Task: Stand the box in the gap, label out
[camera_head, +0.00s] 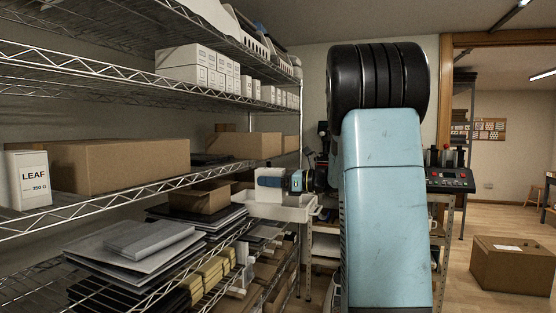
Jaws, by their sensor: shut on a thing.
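A white box labelled LEAF, 250 g (28,178), stands upright at the left end of the middle shelf (110,201), its printed face towards me. A long brown carton (125,166) is beside it on the right, with no clear space visible between them. I cannot tell which space is the gap. My light blue arm link stands upright right of centre.
White cartons (190,68) fill part of the upper shelf. Flat grey packs (140,240) lie on the lower shelf. A brown box (512,266) is on the right floor.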

